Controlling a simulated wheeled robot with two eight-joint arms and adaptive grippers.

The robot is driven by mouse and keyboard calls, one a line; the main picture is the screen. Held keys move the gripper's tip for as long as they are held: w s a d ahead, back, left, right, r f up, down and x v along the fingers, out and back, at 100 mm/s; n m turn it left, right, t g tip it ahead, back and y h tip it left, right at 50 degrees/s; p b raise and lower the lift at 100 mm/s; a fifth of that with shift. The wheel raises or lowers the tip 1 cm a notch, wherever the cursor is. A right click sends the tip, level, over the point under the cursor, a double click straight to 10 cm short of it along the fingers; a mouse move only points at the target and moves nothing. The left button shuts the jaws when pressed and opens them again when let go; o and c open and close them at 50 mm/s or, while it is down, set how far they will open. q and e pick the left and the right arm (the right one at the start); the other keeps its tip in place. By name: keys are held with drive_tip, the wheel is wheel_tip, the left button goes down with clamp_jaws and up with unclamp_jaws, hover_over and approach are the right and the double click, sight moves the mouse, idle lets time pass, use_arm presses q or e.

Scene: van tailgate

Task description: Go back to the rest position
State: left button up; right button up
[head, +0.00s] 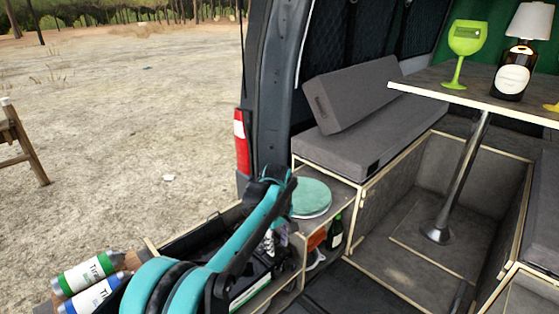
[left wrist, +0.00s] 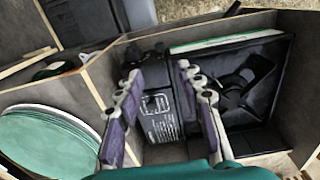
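My left gripper (left wrist: 159,73) shows in the left wrist view with its two purple-grey fingers apart and nothing between them. It is over an open compartment holding a black box with a white printed label (left wrist: 160,118) and a black stove-like unit (left wrist: 238,85). In the head view my teal left arm reaches in from the bottom left, and the gripper (head: 271,242) is low over the van's rear compartment, partly hidden by the arm. My right gripper is not in view.
A stack of teal round plates (head: 311,197) sits right beside the arm. Two bottles (head: 88,277) lie at the lower left. A dark bottle (head: 335,232) stands in a cubby. The table (head: 430,82) carries a green glass (head: 465,48) and a lamp (head: 515,65). Open ground lies left.

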use_arm(q)
drive_tip(key=s+a+r+m+t, duration=0.2)
drive_tip(key=s+a+r, duration=0.2)
drive_tip(key=s+a, duration=0.15)
drive_tip(key=s+a+r+m+t, duration=0.1)
drive_tip(key=s+a+r+m, duration=0.1)
drive_tip(key=s+a+r, duration=0.4)
drive_tip(key=s+a+f+m+t, duration=0.2)
drive_tip(key=s+f, duration=0.1)
drive_tip(key=s, duration=0.5)
drive_tip(key=s+a+f+m+t, duration=0.2)
drive_tip(key=s+a+f+m, duration=0.1)
drive_tip(key=s, duration=0.5)
drive_tip(key=shift+a+f, duration=0.25)
drive_tip(key=shift+f, duration=0.5)
idle(0.8)
